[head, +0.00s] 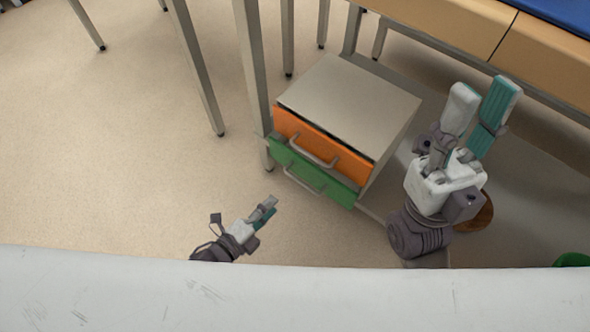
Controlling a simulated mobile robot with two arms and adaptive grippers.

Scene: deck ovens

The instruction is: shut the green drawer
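The green drawer (296,170) is the lower drawer of a small grey-topped cabinet (350,103). Its front has a grey bar handle (302,184) and stands out a little beyond the orange drawer above it. Its inside is hidden. My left gripper (270,208) is low, in front of and to the left of the green drawer, apart from it. Its fingers look close together, but whether they are shut is unclear. My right gripper (484,90) is to the right of the cabinet, fingers apart and empty, pointing up in the picture.
The orange drawer (315,146) has its own handle, and a dark gap shows behind its front. A table leg (255,85) stands close by the cabinet's left side. A wooden table (470,30) is at the upper right. The floor (110,150) to the left is clear.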

